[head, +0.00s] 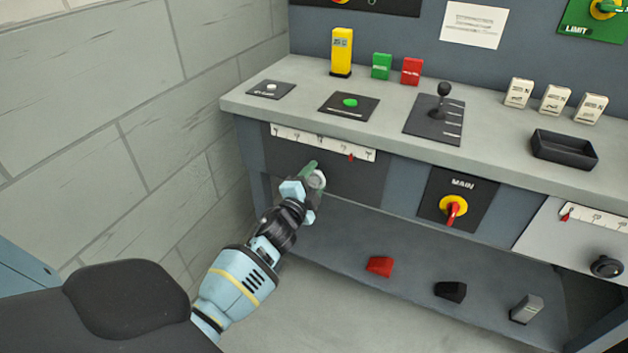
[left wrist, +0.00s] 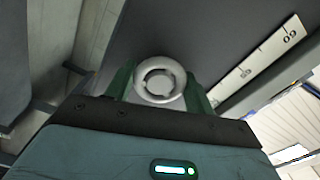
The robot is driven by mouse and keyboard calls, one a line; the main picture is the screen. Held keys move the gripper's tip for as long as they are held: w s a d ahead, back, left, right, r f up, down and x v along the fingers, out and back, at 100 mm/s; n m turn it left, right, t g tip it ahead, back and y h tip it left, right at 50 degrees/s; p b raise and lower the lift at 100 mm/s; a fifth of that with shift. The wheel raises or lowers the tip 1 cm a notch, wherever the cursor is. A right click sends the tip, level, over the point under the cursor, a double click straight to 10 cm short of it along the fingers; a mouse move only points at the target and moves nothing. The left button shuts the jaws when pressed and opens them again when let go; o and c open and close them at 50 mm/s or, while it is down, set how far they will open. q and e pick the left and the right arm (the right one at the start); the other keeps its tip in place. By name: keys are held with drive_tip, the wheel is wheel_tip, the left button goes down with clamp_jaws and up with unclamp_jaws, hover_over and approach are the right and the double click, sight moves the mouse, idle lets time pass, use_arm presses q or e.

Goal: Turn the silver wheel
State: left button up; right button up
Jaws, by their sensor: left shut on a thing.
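The silver wheel (head: 317,180) is on the dark panel (head: 345,183) at the left front of the bench, below a white scale strip (head: 322,143) with a red pointer. My left gripper (head: 310,178) is at the wheel, with its green fingers on either side of it. In the left wrist view the round silver wheel (left wrist: 160,80) sits between the two green fingers of the gripper (left wrist: 159,88), which is shut on it. The fingers and the hand hide part of the wheel in the head view. My right gripper is not in view.
A MAIN switch with a red handle (head: 454,207) and a black knob (head: 606,266) on a pale panel are further right on the front. The bench top holds buttons, a lever (head: 441,100) and a black tray (head: 564,149). Several blocks lie on the lower shelf. A block wall (head: 130,110) stands left.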

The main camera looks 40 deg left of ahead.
use_arm(q)
drive_tip(key=m, duration=0.5)
drive_tip(key=shift+m, duration=0.4)
idle(0.4)
drive_tip(key=o, duration=1)
drive_tip(key=shift+c, duration=0.2)
drive_tip(key=shift+s, duration=0.1)
drive_tip(key=v, duration=0.7)
drive_tip(key=shift+s+p, duration=0.35)
drive_tip(key=shift+p, duration=0.05)
drive_tip(key=shift+d, duration=0.15)
